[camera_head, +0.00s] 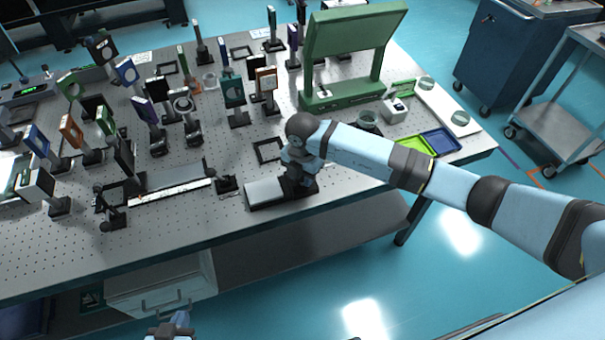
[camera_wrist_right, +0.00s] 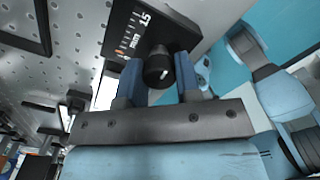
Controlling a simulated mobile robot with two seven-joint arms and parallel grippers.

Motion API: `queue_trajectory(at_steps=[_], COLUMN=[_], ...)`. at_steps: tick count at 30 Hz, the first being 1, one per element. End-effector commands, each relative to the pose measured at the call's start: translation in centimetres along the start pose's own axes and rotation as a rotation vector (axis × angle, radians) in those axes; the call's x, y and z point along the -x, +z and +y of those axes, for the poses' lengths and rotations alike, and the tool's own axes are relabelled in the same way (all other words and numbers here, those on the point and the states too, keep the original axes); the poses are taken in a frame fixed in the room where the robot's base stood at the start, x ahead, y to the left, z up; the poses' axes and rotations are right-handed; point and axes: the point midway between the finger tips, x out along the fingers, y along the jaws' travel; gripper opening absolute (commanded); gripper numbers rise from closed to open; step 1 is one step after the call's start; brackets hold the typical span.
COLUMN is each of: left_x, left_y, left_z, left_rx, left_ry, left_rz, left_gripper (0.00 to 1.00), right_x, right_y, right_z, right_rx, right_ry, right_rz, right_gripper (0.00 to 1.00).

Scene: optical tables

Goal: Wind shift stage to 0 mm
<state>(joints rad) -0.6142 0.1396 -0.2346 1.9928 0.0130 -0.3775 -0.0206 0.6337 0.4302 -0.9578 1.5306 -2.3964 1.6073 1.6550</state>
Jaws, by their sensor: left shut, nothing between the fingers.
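The shift stage is a light plate with a dark end (camera_head: 270,192), on the front edge of the optical table. In the right wrist view its dark face (camera_wrist_right: 127,38) shows a printed scale with "15" and orange and white marks; the exact reading is too small to tell. A round black knob (camera_wrist_right: 158,70) with a white mark stands out from this face. My right gripper (camera_wrist_right: 159,80) has one blue finger on each side of the knob, seemingly touching it. In the head view my right gripper (camera_head: 297,184) is at the stage, its fingertips mostly hidden. My left gripper (camera_head: 170,330) is at the bottom edge, partly cut off, away from the table.
Several optics on posts (camera_head: 150,110) crowd the left of the table. A long rail (camera_head: 170,192) lies left of the stage. A green frame (camera_head: 350,60), a blue tray (camera_head: 440,141) and a green tray (camera_head: 413,146) are behind my right arm. Floor is clear in front.

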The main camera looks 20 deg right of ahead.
Motion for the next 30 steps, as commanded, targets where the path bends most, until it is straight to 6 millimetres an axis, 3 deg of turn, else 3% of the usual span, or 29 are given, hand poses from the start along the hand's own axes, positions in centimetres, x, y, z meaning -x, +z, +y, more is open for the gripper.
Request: queue_trajectory(at_steps=[14, 30], left_x=[-0.4, -2.0], left_y=[0.6, 3.1], left_z=[0.0, 0.0], left_rx=[0.0, 0.0], left_ry=[0.0, 0.0], left_rz=[0.0, 0.001], left_gripper=[0.0, 0.0], right_x=[-0.1, -0.2], right_y=[0.1, 0.2], right_z=[0.0, -0.1], right_rx=[0.105, 0.584], right_ry=[0.0, 0.0], right_rz=[-0.001, -0.004], right_gripper=[0.08, 0.08])
